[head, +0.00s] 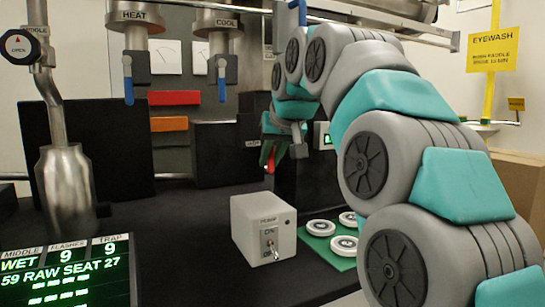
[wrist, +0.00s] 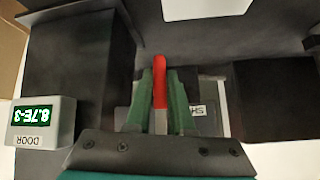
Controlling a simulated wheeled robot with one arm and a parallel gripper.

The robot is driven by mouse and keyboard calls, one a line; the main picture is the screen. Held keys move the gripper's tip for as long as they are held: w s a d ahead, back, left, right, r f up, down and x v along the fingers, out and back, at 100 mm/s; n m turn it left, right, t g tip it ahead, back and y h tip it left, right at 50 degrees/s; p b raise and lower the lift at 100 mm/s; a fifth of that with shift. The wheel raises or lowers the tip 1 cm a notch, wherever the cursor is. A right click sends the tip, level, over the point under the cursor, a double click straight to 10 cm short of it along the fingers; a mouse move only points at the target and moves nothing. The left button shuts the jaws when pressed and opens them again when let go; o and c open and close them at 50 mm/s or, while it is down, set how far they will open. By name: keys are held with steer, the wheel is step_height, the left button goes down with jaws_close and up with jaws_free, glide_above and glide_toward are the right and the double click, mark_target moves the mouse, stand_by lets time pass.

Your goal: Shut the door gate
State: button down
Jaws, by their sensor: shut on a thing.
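My gripper (head: 275,152) is at the end of my arm, above the dark bench, in the middle of the head view. In the wrist view its two green fingers (wrist: 160,105) are shut on a red handle (wrist: 160,85), one on each side. The red handle also shows in the head view (head: 270,161), partly hidden by the fingers. A grey box marked DOOR (wrist: 45,125) reads 8.7E-3 at the left of the wrist view. A label starting SH (wrist: 197,110) lies just right of the fingers. The gate itself cannot be made out.
A white switch box (head: 262,230) stands on the bench below my gripper. A green mat (head: 328,245) with white discs lies to its right. HEAT (head: 134,14) and COOL (head: 225,20) valves with blue levers stand behind at left. A lit display (head: 70,275) is at front left.

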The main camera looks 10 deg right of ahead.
steer(key=shift+s+a+f, duration=0.1)
steer(key=shift+a, duration=0.25)
steer(key=c, duration=0.8)
jaws_free()
steer(key=shift+a, duration=0.15)
steer(key=shift+c, duration=0.2)
steer(key=v, duration=0.8)
